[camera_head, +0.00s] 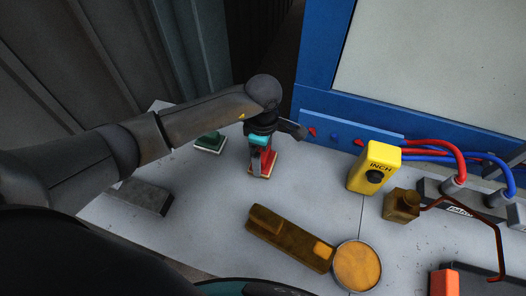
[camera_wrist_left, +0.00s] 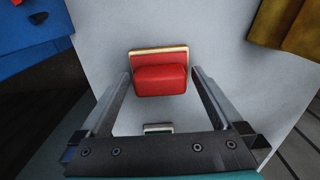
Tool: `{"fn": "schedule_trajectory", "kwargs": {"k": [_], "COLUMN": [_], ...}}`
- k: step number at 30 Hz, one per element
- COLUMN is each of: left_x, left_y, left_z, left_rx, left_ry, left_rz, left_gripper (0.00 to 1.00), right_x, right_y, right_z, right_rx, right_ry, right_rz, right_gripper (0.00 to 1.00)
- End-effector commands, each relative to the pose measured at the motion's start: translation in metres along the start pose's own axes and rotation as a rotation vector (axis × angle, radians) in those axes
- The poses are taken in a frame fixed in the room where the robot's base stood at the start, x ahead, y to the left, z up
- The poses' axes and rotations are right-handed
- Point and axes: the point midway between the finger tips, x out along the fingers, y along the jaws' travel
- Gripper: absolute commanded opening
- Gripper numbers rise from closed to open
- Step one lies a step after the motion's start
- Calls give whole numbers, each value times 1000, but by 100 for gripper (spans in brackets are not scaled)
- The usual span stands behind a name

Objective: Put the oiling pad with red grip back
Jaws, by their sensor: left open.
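The oiling pad with red grip (camera_head: 269,161) stands on the grey table, upright on its pale base, below the end of my left arm in the head view. In the left wrist view the red grip (camera_wrist_left: 160,80) shows from above, with a pale edge of its base behind it. My left gripper (camera_head: 262,150) is over the pad; in the wrist view its two fingers (camera_wrist_left: 160,85) are apart, one on each side of the grip, with gaps visible. I cannot tell the exact height of the fingertips. My right gripper is not in view.
A pad with a green grip (camera_head: 210,141) stands to the left, beyond my arm. A grey block (camera_head: 141,196) lies at the table's left. A yellow control box (camera_head: 374,168), a brown tool (camera_head: 288,238) and a round tin (camera_head: 357,266) are to the right. A blue-framed panel (camera_head: 322,70) stands behind.

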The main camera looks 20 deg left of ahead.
Motion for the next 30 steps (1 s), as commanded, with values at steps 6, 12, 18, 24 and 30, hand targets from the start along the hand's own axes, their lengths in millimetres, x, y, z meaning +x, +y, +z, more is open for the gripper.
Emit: {"fn": "schedule_trajectory", "kwargs": {"k": [6, 12, 18, 24, 30], "left_x": [-2, -29, -74, -108, -122], "left_y": [0, 1, 2, 1, 0], "left_z": [0, 0, 0, 0, 0], "left_rx": [0, 2, 1, 1, 0], "left_ry": [0, -1, 0, 0, 0], "left_rz": [0, 5, 6, 3, 0], "left_gripper": [100, 100, 100, 100, 100], "right_x": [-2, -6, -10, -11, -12], "right_y": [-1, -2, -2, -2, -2], "right_z": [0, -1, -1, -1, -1], "right_rx": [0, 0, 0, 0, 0], "right_ry": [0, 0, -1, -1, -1], "right_rz": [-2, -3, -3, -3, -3], "right_gripper": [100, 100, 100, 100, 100]}}
